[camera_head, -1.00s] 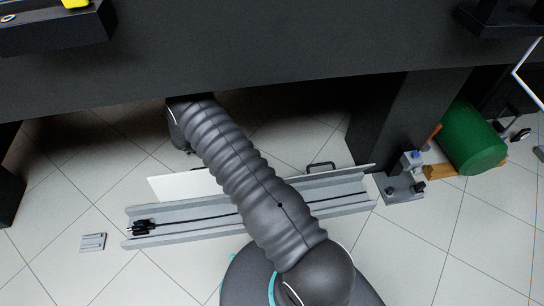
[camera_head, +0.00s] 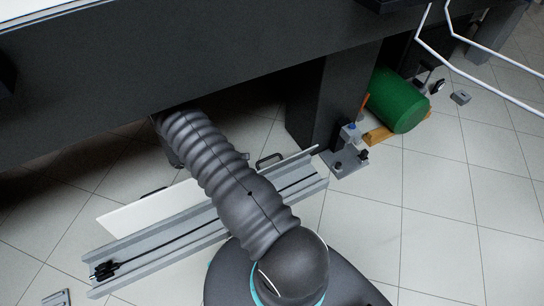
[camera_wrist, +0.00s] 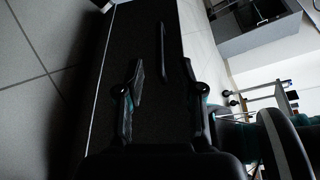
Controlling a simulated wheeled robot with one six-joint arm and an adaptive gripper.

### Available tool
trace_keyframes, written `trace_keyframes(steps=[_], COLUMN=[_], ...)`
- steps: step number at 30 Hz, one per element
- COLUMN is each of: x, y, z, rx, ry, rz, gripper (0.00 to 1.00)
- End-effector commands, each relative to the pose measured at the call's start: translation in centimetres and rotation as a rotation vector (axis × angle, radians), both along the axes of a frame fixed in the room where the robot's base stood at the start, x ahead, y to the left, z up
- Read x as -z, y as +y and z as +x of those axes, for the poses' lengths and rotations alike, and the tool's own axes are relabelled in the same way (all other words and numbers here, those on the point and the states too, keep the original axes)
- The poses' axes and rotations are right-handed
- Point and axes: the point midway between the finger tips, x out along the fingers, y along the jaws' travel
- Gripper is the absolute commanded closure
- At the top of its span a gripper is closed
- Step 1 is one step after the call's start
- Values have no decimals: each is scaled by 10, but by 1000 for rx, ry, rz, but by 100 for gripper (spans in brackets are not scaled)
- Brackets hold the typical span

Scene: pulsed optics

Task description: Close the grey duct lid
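The duct (camera_head: 123,286) is a long grey open channel on the floor, with a black cable lying along it and a black plug at its left end. Its lid (camera_head: 150,211) shows as a pale panel along the far side of the channel, standing open. A black handle (camera_head: 270,160) shows behind the lid's right part, and another dark handle near the left part. My arm crosses over the middle of the duct and hides that stretch. My gripper (camera_wrist: 165,88) shows in the wrist view with its fingers apart and nothing between them, facing a dark surface. In the head view it is hidden.
A dark bench (camera_head: 230,70) overhangs the far side, with a thick leg (camera_head: 318,105) near the duct's right end. A grey fixture (camera_head: 346,162) and a green cylinder (camera_head: 400,100) stand right of that. A small grey plate (camera_head: 56,298) lies at lower left.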

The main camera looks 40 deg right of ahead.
Motion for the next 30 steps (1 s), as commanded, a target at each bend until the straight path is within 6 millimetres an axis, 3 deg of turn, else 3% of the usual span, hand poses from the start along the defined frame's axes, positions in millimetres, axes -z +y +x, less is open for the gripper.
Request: trace_keyframes(steps=[18,30], x=[22,26], y=[-81,-96], z=[-51,-59], rx=[1,-1], ry=[-2,-3], rz=[1,1], gripper=[63,63])
